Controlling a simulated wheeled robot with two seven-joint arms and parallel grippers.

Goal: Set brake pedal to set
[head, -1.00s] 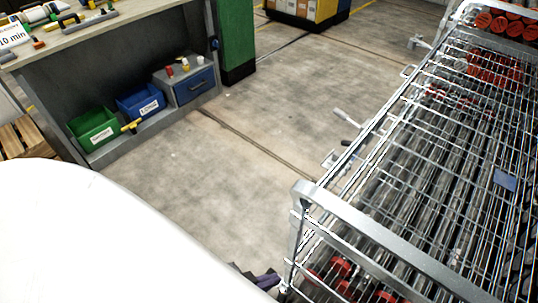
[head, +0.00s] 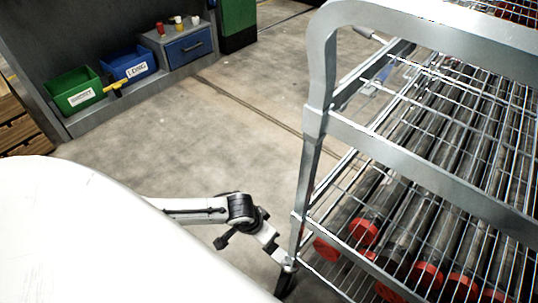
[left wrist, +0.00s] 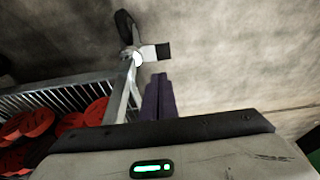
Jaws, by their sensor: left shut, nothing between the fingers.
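The brake pedal (left wrist: 154,52) shows in the left wrist view as a small pale tab with a dark end, beside the caster wheel (left wrist: 125,27) at the foot of a cart post. My left gripper (left wrist: 159,82) is shut and empty, its dark purple fingers pointing at the pedal. In that view the fingertips lie just below the pedal; whether they touch it I cannot tell. In the head view my left arm (head: 240,209) reaches to the cart's near corner, by the dark caster (head: 285,284). The pedal is too small to make out there. My right gripper is not in view.
The wire cart (head: 311,165) fills the right side, loaded with long tubes with red caps (head: 363,231). A workbench with a green bin (head: 78,95), a blue bin (head: 128,65) and a grey drawer box (head: 184,49) stands at upper left. The floor between is clear.

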